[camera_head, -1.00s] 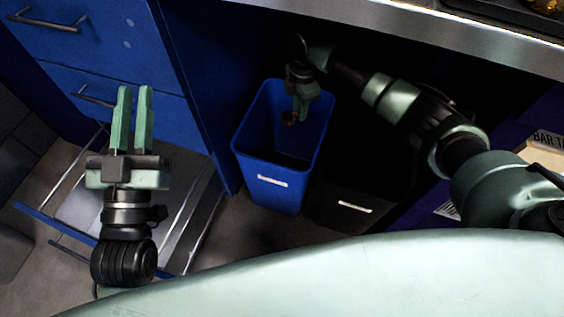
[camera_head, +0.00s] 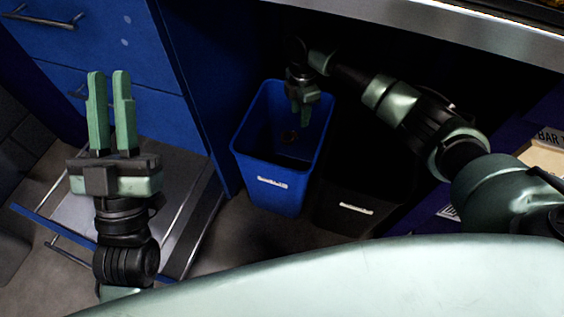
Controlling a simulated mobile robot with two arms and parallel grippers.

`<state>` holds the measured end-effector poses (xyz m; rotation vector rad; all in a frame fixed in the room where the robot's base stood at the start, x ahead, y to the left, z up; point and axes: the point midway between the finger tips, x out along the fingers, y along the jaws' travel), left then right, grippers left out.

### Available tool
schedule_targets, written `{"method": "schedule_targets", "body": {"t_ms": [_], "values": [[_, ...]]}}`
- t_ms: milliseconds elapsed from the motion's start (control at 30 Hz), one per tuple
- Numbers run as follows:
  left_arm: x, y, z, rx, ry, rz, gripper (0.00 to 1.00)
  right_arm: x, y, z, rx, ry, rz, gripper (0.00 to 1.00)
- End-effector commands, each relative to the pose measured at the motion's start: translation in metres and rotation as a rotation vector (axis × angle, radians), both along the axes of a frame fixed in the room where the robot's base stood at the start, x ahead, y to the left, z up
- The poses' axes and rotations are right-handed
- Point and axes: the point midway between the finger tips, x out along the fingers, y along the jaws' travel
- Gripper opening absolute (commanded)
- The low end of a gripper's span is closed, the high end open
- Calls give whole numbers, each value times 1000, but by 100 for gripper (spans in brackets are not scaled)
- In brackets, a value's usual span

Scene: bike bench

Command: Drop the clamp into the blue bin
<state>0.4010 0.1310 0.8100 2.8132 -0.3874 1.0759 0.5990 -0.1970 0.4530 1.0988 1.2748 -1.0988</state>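The blue bin (camera_head: 270,189) stands under the bench, upright with its mouth open. My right gripper (camera_head: 300,121) points down over its mouth, near the back right rim. Its fingers look parted with nothing between them. A small dark reddish-brown thing, likely the clamp (camera_head: 290,136), shows inside the bin below the fingers and apart from them. It is small and dim, so I cannot tell whether it rests on the bottom. My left gripper (camera_head: 109,73) is open and empty, fingers pointing up the picture in front of the blue drawers.
A black bin (camera_head: 345,208) stands right beside the blue bin. Blue drawers (camera_head: 110,40) are at the left, with a low drawer (camera_head: 185,215) pulled out below. The metal bench edge (camera_head: 430,25) runs above my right arm.

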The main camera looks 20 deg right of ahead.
Motion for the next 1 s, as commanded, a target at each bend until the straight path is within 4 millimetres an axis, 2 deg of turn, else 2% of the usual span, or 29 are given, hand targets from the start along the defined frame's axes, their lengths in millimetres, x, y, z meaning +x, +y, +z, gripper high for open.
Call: {"method": "schedule_targets", "body": {"t_ms": [367, 567, 700, 1000], "values": [[2, 0, 0, 4, 11, 1, 20, 0, 0, 3, 0, 0, 0, 41], [22, -2, -26, 53, 188, 9, 20, 0, 0, 22, 0, 0, 0, 41], [37, -2, -56, 101, 357, 20, 20, 0, 0, 42, 0, -1, 1, 41], [46, 3, -112, 178, 644, 36, 20, 0, 0, 72, 0, -1, 0, 41]]}}
